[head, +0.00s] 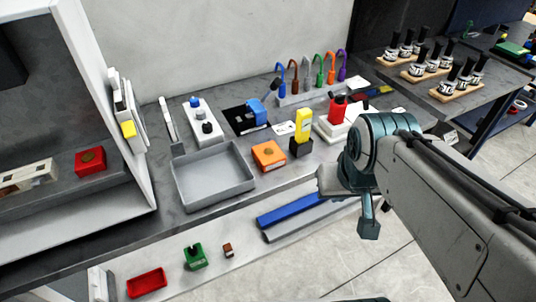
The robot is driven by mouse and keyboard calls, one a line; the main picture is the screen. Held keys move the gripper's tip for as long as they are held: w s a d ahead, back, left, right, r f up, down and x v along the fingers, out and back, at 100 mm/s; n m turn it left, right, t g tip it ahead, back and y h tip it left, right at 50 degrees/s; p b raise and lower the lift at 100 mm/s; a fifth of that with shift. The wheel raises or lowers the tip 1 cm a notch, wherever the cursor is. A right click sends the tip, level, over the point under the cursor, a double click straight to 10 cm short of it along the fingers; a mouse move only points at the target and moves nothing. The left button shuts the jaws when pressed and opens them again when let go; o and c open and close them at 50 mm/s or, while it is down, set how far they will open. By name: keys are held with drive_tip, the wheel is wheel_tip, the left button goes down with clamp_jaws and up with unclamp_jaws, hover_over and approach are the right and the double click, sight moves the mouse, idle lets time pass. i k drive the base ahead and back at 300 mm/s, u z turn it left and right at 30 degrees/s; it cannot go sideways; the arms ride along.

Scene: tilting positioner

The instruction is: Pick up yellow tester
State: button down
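The yellow tester (303,122) stands upright in a black holder (300,148) on the grey worktop, near the middle of the head view. My arm comes in from the right. My gripper (332,183) is at the arm's end, to the right of the holder and lower in the picture, apart from the tester. The wrist hides part of the gripper, so its fingers cannot be made out clearly. Nothing is seen in its grasp.
An orange box (268,156) and a grey tray (213,178) lie left of the holder. A white base with a red device (337,108) stands close on its right. Colored hooked tools (307,75) line the back. A lower shelf holds a blue bar (291,208).

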sight(304, 116)
drive_tip(key=z, duration=0.35)
drive_tip(key=i, duration=0.9)
